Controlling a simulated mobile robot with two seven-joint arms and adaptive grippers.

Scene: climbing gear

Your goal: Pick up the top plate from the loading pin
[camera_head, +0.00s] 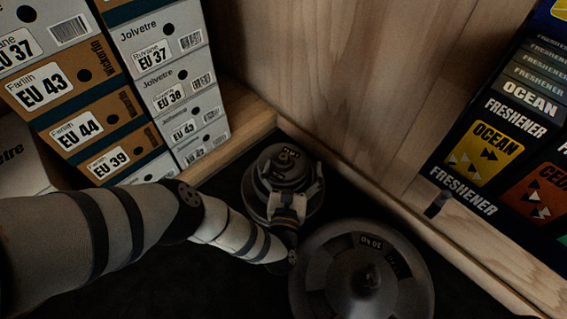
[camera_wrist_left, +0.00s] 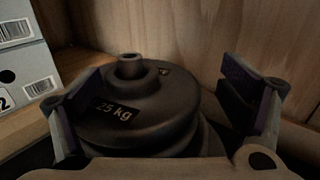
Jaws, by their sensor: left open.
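The top plate (camera_wrist_left: 150,117) is dark, round and marked "25 kg"; it lies on a stack of dark plates in the corner. The loading pin (camera_wrist_left: 130,66) pokes up as a short stub through its middle. In the head view the top plate (camera_head: 287,163) sits behind my left gripper (camera_head: 292,188). My left gripper (camera_wrist_left: 165,112) is open, with one finger on each side of the plate; I cannot tell whether the fingers touch it. The lower plates are mostly hidden beneath the top one. My right gripper is not in view.
A second stack with a large 10 kg plate (camera_head: 337,280) stands close at the right front. Shoe boxes (camera_head: 160,80) are piled at the left. A wooden wall (camera_head: 330,80) stands behind, and freshener boxes (camera_head: 490,130) are at the right.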

